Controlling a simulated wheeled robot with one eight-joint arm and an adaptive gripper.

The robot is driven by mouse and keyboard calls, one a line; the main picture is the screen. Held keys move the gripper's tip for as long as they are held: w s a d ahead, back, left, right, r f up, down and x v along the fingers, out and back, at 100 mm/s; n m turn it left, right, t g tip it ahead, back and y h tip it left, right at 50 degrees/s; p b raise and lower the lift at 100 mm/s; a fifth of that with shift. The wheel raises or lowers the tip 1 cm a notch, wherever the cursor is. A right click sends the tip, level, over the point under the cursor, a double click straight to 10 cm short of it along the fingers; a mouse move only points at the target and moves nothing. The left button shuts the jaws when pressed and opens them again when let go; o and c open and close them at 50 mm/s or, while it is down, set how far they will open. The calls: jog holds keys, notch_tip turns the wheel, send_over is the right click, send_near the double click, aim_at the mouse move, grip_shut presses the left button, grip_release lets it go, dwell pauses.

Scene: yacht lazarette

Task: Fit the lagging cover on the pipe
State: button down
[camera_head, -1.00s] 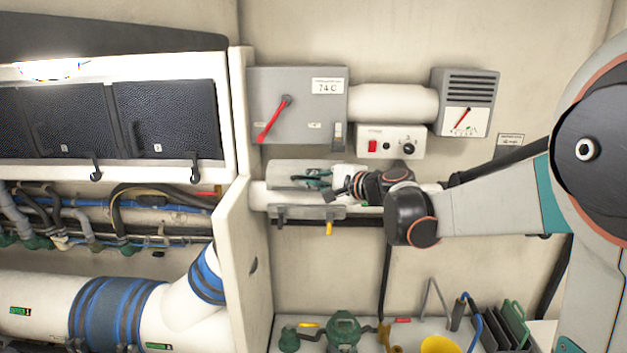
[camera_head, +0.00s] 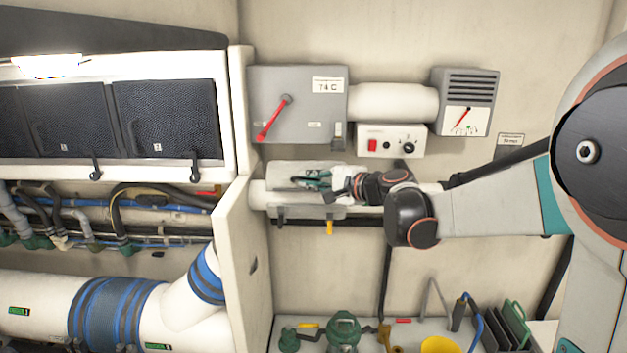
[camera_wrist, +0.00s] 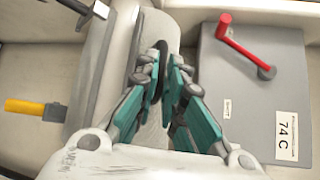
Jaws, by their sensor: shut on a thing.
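The lagging cover (camera_head: 285,170), a pale grey curved shell, lies along the top front of the white pipe (camera_head: 262,197), below the grey box with the red lever. In the wrist view the cover (camera_wrist: 163,28) runs away from me beside the pipe (camera_wrist: 88,88). My gripper (camera_head: 312,182), with teal fingers, reaches in from the right. In the wrist view my gripper (camera_wrist: 165,78) is shut on a dark part on the cover's face. The cover is over or against the pipe; whether it is fully seated I cannot tell. My fingers hide part of it.
Above are the grey box (camera_head: 300,105) with a red lever, a thick white duct (camera_head: 393,103) and a switch panel (camera_head: 390,141). A bracket with a yellow handle (camera_head: 330,228) sits below the pipe. A white partition (camera_head: 245,260) stands close left. Tools lie on the shelf underneath.

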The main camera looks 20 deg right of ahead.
jog(key=shift+f+b, duration=1.85)
jog(key=shift+f, duration=0.35)
dwell(1.6)
jog(key=c, duration=1.6)
grip_release()
jog(key=shift+w, duration=0.1)
jog(key=v, duration=1.2)
